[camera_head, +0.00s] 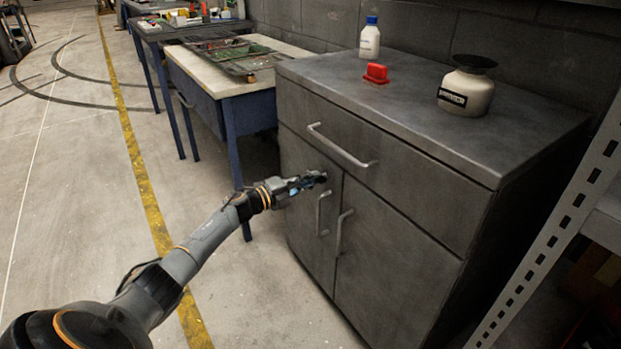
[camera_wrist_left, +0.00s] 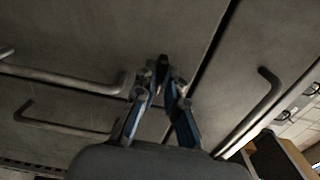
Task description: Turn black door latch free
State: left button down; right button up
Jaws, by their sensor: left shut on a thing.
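The grey cabinet (camera_head: 400,215) has a drawer on top and two doors below. My left gripper (camera_head: 312,180) is at the upper right corner of the left door, just under the drawer. In the left wrist view its blue fingers (camera_wrist_left: 162,80) close together at their tips on a small black latch (camera_wrist_left: 163,61). The fingers hide most of the latch, so I cannot tell how far it is turned. Both doors look shut. My right gripper is not in view.
The drawer handle (camera_head: 340,147) runs above the gripper. The left door handle (camera_head: 323,213) and right door handle (camera_head: 341,232) are close below. A bottle (camera_head: 370,40), a red item (camera_head: 376,73) and a jar (camera_head: 467,87) stand on top. Open floor lies left.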

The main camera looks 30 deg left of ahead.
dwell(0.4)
pick_arm(q)
jog(key=c, duration=1.4)
grip_release()
jog(key=shift+s, duration=0.1)
jog(key=v, duration=1.2)
